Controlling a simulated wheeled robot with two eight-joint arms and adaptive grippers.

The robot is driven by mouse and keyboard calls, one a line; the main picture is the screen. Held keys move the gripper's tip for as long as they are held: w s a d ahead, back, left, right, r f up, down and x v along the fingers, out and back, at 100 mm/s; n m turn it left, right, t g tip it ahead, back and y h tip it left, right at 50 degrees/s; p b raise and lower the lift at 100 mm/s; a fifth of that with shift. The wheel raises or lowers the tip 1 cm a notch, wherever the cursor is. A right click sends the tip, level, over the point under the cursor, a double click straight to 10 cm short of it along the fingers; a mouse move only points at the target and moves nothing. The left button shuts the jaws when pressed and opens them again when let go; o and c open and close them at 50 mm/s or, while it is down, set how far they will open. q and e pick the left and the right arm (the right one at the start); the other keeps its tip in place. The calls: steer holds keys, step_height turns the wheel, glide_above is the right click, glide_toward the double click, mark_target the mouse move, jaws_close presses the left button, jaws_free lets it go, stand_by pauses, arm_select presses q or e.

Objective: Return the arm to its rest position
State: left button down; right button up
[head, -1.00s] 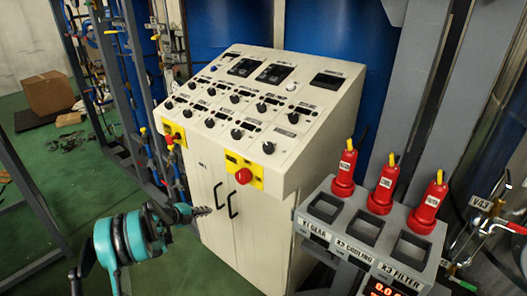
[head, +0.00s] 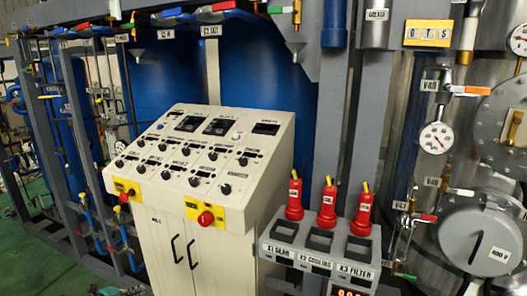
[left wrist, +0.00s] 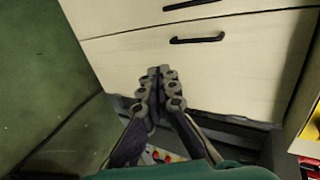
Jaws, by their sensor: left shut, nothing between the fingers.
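My left gripper (left wrist: 158,76) shows in the left wrist view with its two grey fingers together and nothing between them. Its tips are in front of the cream cabinet doors (left wrist: 240,70), near a black handle (left wrist: 197,38); I cannot tell the exact gap. My right gripper is in neither view.
The cream control console (head: 205,150) stands at centre, with red stop buttons on yellow plates. A grey rack (head: 320,243) with three red plugs stands right of it. Pipes, valves and a steel vessel (head: 480,235) fill the right. Green floor (head: 35,250) is at lower left.

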arm_select(q)
steer(key=w+d+r+n+t+y, duration=0.1)
steer(key=w+d+r+n+t, duration=0.15)
steer(key=r, duration=0.85)
steer(key=w+d+r+n+t+y, duration=0.1)
steer(key=w+d+r+t, duration=0.25)
steer(key=r, duration=0.85)
steer(key=s+d+r+n+t+y, duration=0.1)
steer(key=s+d+r+n+y, duration=0.15)
steer(key=s+r+n, duration=0.35)
steer(key=s+d+r+n+y, duration=0.1)
steer(key=s+r+n+y, duration=0.1)
steer(key=r+n+y, duration=0.45)
steer(key=s+d+f+n+g+h, duration=0.2)
steer(key=s+d+f, duration=0.4)
steer(key=s, duration=0.4)
steer(key=s+d+f+n+g+h, duration=0.2)
steer(key=s+d+f+g, duration=0.3)
steer(key=s, duration=0.6)
steer(key=s+d+f+n+g+h, duration=0.2)
steer(key=s+d+f+g, duration=0.2)
steer(key=s+d+f, duration=0.4)
steer(key=s, duration=0.2)
steer(key=shift+s+d+n, duration=0.15)
steer(key=shift+s+n, duration=0.2)
steer(key=shift+n, duration=0.05)
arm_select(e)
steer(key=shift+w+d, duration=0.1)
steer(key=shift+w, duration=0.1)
